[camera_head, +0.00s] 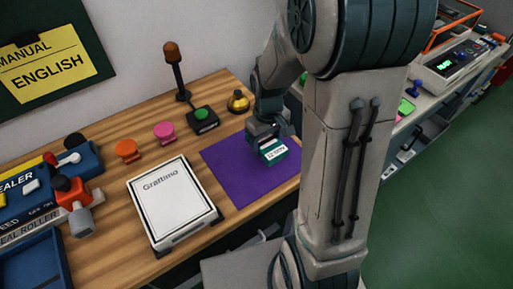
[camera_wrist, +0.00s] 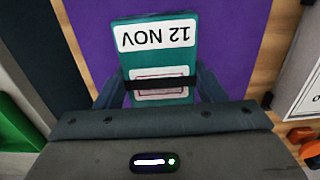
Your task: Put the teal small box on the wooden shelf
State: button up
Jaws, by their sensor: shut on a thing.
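The teal small box (camera_head: 274,153) is in my gripper, over the purple mat (camera_head: 229,175) on the wooden table. I cannot tell whether the box touches the mat. My gripper (camera_head: 265,139) is shut on the box from above. In the wrist view the teal box (camera_wrist: 202,61) shows a white label reading "12 NOV", between the fingers of my gripper (camera_wrist: 160,90). The purple mat (camera_wrist: 92,42) lies beneath it there. The wooden shelf is not clearly identifiable in either view.
A white "Graftimo" box (camera_head: 173,205) lies left of the mat. A brass bell (camera_head: 238,102), a green-button device (camera_head: 202,119), and pink (camera_head: 165,132) and orange (camera_head: 127,150) items stand behind. A blue sealer (camera_head: 35,200) is at left. Green floor (camera_head: 450,200) is open at right.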

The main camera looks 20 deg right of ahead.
aim_at(257, 157)
jog(key=shift+w+a+f, duration=0.9)
jog(key=shift+w+a, duration=0.05)
jog(key=shift+a, duration=0.2)
jog(key=shift+f, duration=2.05)
jog(key=shift+f, duration=0.15)
jog(key=o, duration=1.1)
jog(key=shift+o, duration=0.2)
